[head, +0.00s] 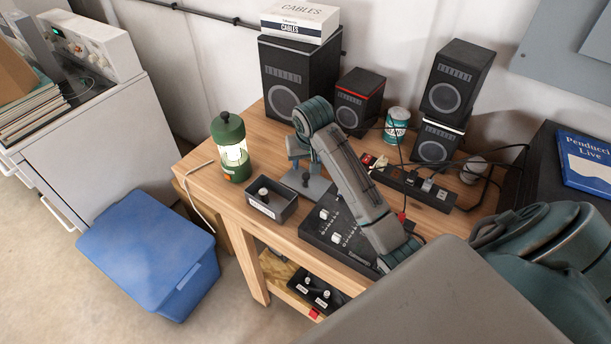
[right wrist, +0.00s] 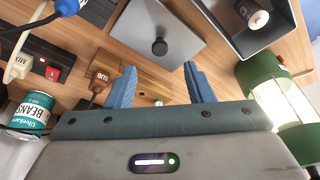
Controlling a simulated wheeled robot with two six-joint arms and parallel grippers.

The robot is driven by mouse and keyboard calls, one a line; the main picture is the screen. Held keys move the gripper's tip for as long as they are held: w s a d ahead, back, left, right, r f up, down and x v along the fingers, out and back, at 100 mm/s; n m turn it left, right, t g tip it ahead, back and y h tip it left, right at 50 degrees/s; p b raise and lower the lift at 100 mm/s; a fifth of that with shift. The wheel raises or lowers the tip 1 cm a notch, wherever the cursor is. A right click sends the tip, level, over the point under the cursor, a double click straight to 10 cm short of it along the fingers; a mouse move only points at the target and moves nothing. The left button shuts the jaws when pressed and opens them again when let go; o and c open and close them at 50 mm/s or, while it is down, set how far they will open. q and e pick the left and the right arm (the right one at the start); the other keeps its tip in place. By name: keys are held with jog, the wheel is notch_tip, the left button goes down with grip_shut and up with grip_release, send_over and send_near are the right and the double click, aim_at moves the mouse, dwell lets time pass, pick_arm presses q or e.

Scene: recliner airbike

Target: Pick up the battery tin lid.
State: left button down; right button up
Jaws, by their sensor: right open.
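The battery tin lid is a flat grey square plate with a dark knob. In the head view the lid (head: 317,188) lies on the wooden table, partly hidden by my right arm. In the right wrist view the lid (right wrist: 142,32) is at top centre, its knob facing the camera. The open grey battery tin (head: 272,205) stands left of it with a battery inside; the tin (right wrist: 228,50) shows at top right in the wrist view. My right gripper (head: 297,150) is open and empty near the lid, its blue fingers (right wrist: 160,82) spread. My left gripper is out of view.
A green lantern (head: 232,148) stands left of the tin. A black mixer (head: 325,230) lies in front of the lid, and a power strip (head: 412,187) with cables is to the right. Speakers (head: 298,75) and a beans can (head: 397,123) stand behind.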

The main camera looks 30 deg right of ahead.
aim_at(306, 175)
jog(key=shift+f, duration=0.75)
jog(key=p+x, duration=0.3)
jog(key=x, duration=0.2)
jog(key=shift+w+d+f, duration=0.1)
jog(key=shift+w+d, duration=0.05)
jog(key=shift+w, duration=0.1)
jog(key=shift+f, duration=0.4)
jog(key=shift+w+f, duration=0.1)
jog(key=c, duration=0.7)
grip_shut()
